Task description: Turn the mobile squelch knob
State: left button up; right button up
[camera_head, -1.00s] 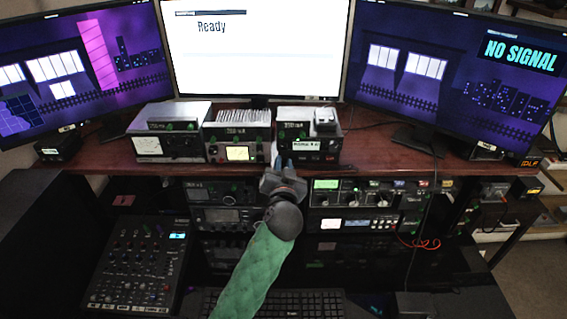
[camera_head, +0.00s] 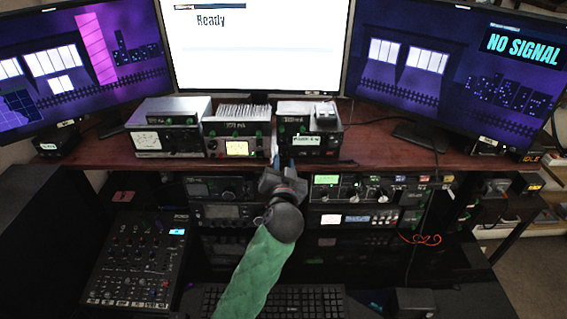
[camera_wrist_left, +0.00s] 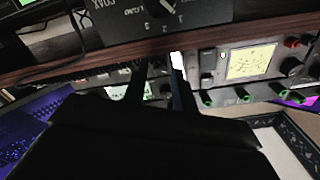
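My left gripper (camera_head: 278,164) is in front of the desk shelf's front edge, below the small boxes and left of the right-hand radio stack. In the left wrist view its two dark fingers (camera_wrist_left: 157,84) stand apart, with no object clearly held between them. A radio with a green-lit display (camera_head: 327,183) and several knobs (camera_head: 352,195) sits under the shelf, to the right of the gripper. I cannot read which knob is the mobile squelch. My right gripper is not in view.
The wooden shelf (camera_head: 385,152) carries meter boxes (camera_head: 165,140) and a switch box, whose knob (camera_wrist_left: 160,10) shows close in the left wrist view. A mixer (camera_head: 138,260) lies at left, a keyboard (camera_head: 290,300) below. A cable hangs at right.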

pick_arm(q)
jog(key=shift+s+b, duration=1.05)
jog(key=shift+s, duration=1.9)
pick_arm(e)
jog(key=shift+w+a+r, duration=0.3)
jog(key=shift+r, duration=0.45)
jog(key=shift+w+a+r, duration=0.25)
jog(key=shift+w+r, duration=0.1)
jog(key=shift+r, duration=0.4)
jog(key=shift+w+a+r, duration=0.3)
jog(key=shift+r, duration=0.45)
pick_arm(q)
jog(key=shift+f, duration=0.1)
